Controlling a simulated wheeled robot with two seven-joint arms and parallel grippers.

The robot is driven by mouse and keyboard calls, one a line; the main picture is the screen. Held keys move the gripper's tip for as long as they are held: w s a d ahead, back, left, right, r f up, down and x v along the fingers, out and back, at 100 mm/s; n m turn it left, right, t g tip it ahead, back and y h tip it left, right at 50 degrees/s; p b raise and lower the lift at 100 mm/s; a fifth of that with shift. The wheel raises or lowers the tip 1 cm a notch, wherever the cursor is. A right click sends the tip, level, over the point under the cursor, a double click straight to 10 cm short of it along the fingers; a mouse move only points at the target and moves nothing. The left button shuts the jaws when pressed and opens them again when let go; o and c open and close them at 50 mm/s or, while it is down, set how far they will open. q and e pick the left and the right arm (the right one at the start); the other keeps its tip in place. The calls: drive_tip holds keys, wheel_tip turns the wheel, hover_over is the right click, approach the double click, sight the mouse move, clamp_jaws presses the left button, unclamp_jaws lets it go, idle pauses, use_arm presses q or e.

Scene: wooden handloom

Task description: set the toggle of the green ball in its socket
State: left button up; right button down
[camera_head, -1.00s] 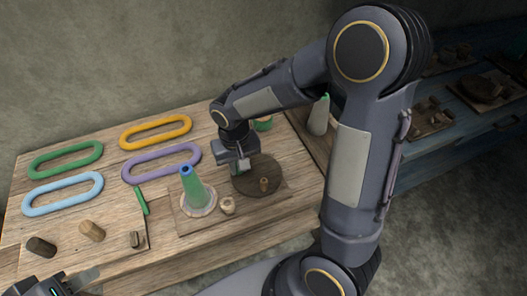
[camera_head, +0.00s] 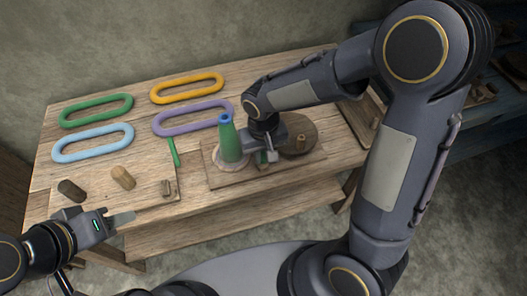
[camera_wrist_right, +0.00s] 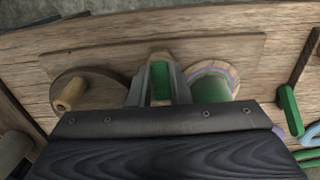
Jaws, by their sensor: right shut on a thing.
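My right gripper (camera_head: 265,150) is over the low wooden board (camera_head: 225,180), between the green cone and the round wooden disc. In the right wrist view its fingers (camera_wrist_right: 160,88) are shut on a green-wrapped piece with a pale wooden end, likely the green ball's toggle (camera_wrist_right: 160,92). A small pale wooden piece stood at this spot on the board earlier, perhaps the socket; the gripper and held piece now hide it. I cannot tell whether the held piece touches it. My left gripper (camera_head: 122,218) hangs before the table's front left edge; its jaw opening is unclear.
The green cone with a blue top (camera_head: 229,140) stands close left of my right gripper. The disc with a peg (camera_head: 299,142) is close right. Green (camera_head: 97,110), yellow (camera_head: 187,88), purple (camera_head: 193,118) and light blue (camera_head: 93,143) rings lie at the back left. Wooden pegs (camera_head: 122,178) stand front left.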

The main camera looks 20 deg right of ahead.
drive_tip(key=shift+f, duration=0.3)
drive_tip(key=c, duration=1.3)
unclamp_jaws()
drive_tip(key=shift+r, duration=0.15)
wheel_tip(320, 180, up, 8)
drive_tip(key=shift+f+p, duration=0.2)
drive_tip(key=shift+p, duration=0.25)
drive_tip(key=shift+d, duration=0.1)
drive_tip(key=s+d+r+t+y+p, duration=0.1)
drive_tip(key=s+d+r+t, duration=0.1)
drive_tip(key=s, duration=0.3)
drive_tip(key=s+d+r+m+t+y+p, duration=0.1)
drive_tip(key=s+d+r+p, duration=0.1)
drive_tip(key=s+d+r, duration=0.2)
drive_tip(key=s+d+r+m+t+y+p, duration=0.1)
drive_tip(key=s+d+r+t, duration=0.1)
drive_tip(key=s+r, duration=0.3)
drive_tip(key=shift+s+d+r+t+y+p, duration=0.1)
drive_tip(key=shift+s+d+t+y+p, duration=0.2)
drive_tip(key=shift+s+d+y+p, duration=0.15)
